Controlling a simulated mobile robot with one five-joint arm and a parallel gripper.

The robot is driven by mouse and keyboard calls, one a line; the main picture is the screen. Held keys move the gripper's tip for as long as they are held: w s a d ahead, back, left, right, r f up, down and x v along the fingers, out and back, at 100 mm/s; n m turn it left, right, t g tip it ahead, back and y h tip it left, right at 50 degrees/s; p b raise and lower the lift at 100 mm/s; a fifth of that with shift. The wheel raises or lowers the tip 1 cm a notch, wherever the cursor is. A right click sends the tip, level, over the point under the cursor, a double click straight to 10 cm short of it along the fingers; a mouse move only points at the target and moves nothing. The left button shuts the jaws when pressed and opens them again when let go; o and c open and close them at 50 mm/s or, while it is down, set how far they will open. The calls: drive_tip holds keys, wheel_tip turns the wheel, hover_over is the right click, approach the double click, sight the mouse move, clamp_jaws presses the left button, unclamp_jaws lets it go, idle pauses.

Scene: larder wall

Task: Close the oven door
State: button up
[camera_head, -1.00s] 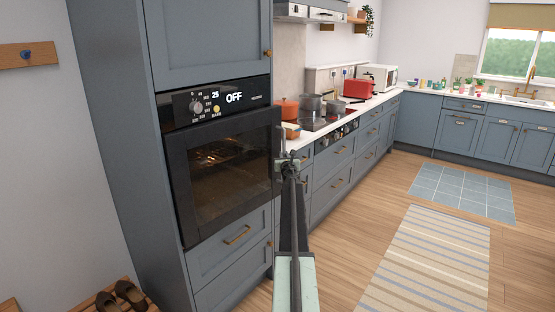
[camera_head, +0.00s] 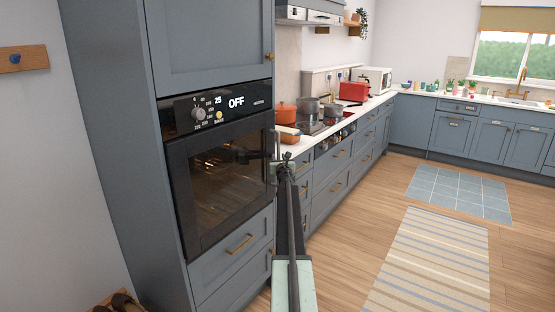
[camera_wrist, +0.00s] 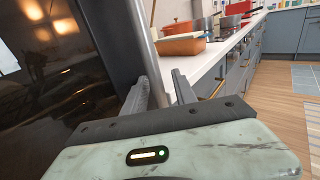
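The oven (camera_head: 215,105) is built into a tall blue-grey cabinet, its display reading OFF. Its dark glass door (camera_head: 215,180) looks near flush with the front; I cannot tell whether a small gap is left. My gripper (camera_head: 283,163) is at the door's right edge, partly hiding it. In the wrist view the dark door (camera_wrist: 80,80) fills the left side. A grey upright bar (camera_wrist: 143,45), seemingly the door's handle or edge, runs down toward my gripper (camera_wrist: 163,88). The fingers are apart with the bar's lower end between or just behind them; contact is unclear.
A drawer (camera_head: 235,245) lies below the oven. The counter right of it holds an orange pot (camera_head: 285,113), a hob with pans (camera_head: 310,108) and a red toaster (camera_head: 353,92). A striped rug (camera_head: 430,260) and open wooden floor lie to the right.

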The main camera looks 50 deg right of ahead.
drive_tip(key=shift+w+a, duration=0.3)
drive_tip(key=shift+a, duration=0.05)
drive_tip(key=v, duration=0.8)
drive_tip(key=shift+d, duration=0.2)
drive_tip(key=shift+s, duration=0.15)
